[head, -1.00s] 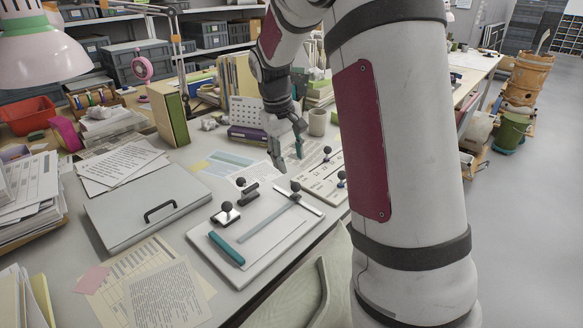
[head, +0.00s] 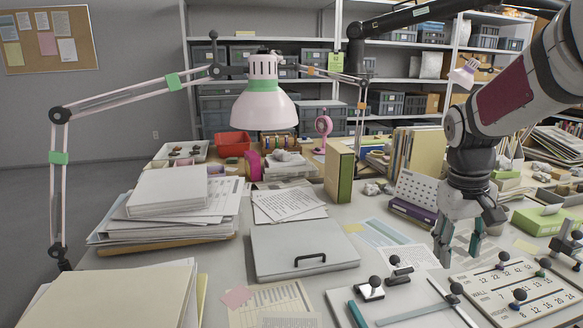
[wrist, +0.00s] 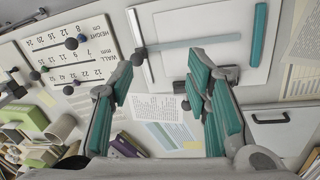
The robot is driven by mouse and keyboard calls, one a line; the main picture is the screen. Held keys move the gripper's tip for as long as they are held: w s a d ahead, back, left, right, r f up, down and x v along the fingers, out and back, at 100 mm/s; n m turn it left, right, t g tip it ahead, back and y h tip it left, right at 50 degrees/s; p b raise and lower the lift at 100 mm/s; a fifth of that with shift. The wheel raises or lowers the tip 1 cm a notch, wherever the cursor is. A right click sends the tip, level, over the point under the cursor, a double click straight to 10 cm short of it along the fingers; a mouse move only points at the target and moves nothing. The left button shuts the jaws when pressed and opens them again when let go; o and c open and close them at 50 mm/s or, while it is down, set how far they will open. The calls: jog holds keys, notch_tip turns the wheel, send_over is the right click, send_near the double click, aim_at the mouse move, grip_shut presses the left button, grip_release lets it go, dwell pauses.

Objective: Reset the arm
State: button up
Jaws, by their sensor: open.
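My gripper (head: 459,252) is open and empty, pointing down over the work table in the head view. In the wrist view its two teal-padded fingers (wrist: 162,85) are spread well apart with nothing between them. Below them are printed sheets and the near edge of a white board (wrist: 195,50) with a teal bar and a clear ruler. My arm comes in from the upper right of the head view. No sherd is clearly seen near the fingers.
A chart board with numbers and dark knobs (head: 518,286) lies right of my gripper. A grey case with a handle (head: 303,249) lies left. A pink lamp (head: 264,105), paper stacks (head: 170,215) and upright folders (head: 415,150) stand around. Purple books (head: 412,213) are close behind the gripper.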

jog(key=s+a+r+y, duration=0.1)
jog(key=s+a, duration=0.4)
jog(key=s, duration=0.4)
jog(key=s+a+r+t, duration=0.1)
jog(key=s+a, duration=0.3)
jog(key=s, duration=0.6)
jog(key=s+a+y, duration=0.1)
jog(key=s+a, duration=0.4)
jog(key=s, duration=0.4)
notch_tip(320, 180, up, 16)
jog(key=t+p, duration=0.2)
jog(key=p, duration=1.2)
jog(key=shift+d+t, duration=0.3)
jog(key=shift+t, duration=0.1)
jog(key=shift+w+f, duration=0.1)
